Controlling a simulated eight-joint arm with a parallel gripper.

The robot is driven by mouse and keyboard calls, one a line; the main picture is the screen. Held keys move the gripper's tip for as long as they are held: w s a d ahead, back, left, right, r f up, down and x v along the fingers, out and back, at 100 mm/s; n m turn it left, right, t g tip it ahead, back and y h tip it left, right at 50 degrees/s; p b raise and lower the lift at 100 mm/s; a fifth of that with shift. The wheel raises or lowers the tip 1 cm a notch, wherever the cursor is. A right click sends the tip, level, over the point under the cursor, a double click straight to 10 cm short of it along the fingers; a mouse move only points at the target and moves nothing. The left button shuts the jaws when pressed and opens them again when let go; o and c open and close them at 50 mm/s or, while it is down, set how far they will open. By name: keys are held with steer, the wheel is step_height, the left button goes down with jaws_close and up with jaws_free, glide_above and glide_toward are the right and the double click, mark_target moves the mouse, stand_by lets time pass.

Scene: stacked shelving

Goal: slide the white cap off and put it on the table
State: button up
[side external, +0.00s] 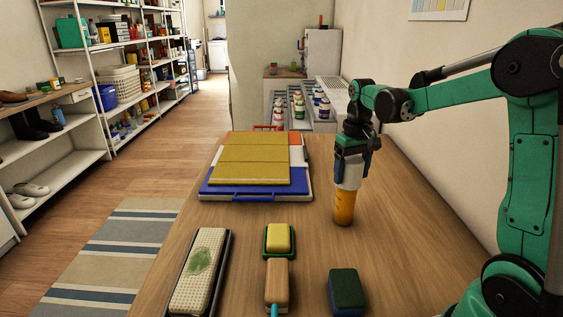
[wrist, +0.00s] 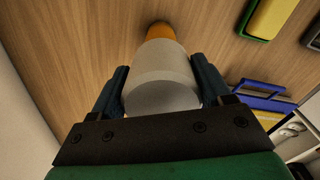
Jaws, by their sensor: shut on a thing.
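The white cap (side external: 349,176) sits on top of an orange bottle (side external: 344,208) at the right side of the wooden table (side external: 400,220). The bottle looks upright; I cannot tell if its base touches the table. My gripper (side external: 352,163) points down and is shut on the white cap. In the wrist view, the two fingers of my gripper (wrist: 160,72) flank the cap (wrist: 163,80), and a little of the orange bottle (wrist: 160,31) shows beyond it. The cap still covers the top of the bottle.
A stacked yellow-and-blue board (side external: 252,172) lies left of the bottle. Nearer are a yellow sponge in a green tray (side external: 278,240), a wooden brush (side external: 277,280), a green-blue sponge (side external: 346,290) and a pale grater-like block (side external: 203,268). Table right of the bottle is clear.

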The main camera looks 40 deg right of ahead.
steer(key=shift+r, duration=2.7)
step_height(320, 180, up, 4)
glide_above(386, 250)
step_height(386, 250, down, 20)
steer(key=shift+r, duration=0.25)
steer(key=shift+f, duration=0.1)
steer(key=o, duration=1.2)
